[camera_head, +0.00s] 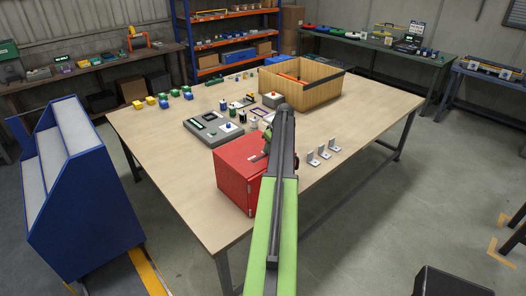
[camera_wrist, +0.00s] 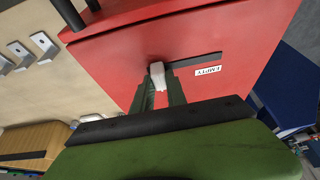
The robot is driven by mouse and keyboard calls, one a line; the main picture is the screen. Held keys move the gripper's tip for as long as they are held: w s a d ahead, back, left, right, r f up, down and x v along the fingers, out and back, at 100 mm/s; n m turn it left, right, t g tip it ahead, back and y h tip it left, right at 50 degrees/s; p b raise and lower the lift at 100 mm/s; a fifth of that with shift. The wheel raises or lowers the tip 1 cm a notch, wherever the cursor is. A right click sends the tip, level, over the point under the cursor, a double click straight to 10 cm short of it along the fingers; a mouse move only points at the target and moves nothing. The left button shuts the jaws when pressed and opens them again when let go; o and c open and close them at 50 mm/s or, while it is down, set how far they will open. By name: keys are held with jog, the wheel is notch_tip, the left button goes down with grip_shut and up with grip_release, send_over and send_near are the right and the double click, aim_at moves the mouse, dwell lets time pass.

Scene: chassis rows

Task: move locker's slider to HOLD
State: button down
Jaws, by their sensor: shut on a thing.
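The red locker (camera_head: 236,176) stands on the wooden table at its near edge, partly behind my arm. In the wrist view the locker's red face (camera_wrist: 110,65) fills the upper part. A dark slot (camera_wrist: 197,60) runs across it, with the white label EMPTY (camera_wrist: 208,71) beside the slot's right part. The pale slider knob (camera_wrist: 157,72) sits at the slot's left end as pictured. My gripper (camera_wrist: 162,87) has its two green fingers closed around the knob. No HOLD label is readable. In the head view my arm hides the fingertips.
Several metal brackets (camera_head: 322,155) stand right of the locker. A grey panel (camera_head: 213,128) lies behind it, and a wooden crate (camera_head: 301,88) stands farther back. Coloured blocks (camera_head: 163,101) sit at the far left. A blue shelf unit (camera_head: 70,190) stands left of the table.

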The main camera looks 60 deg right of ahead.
jog(key=shift+s+d, duration=0.1)
jog(key=shift+d, duration=0.05)
jog(key=c, duration=1.3)
grip_release()
jog(key=p+v, duration=1.6)
jog(key=v, duration=0.1)
jog(key=shift+s+r, duration=0.1)
jog(key=shift+r, duration=0.05)
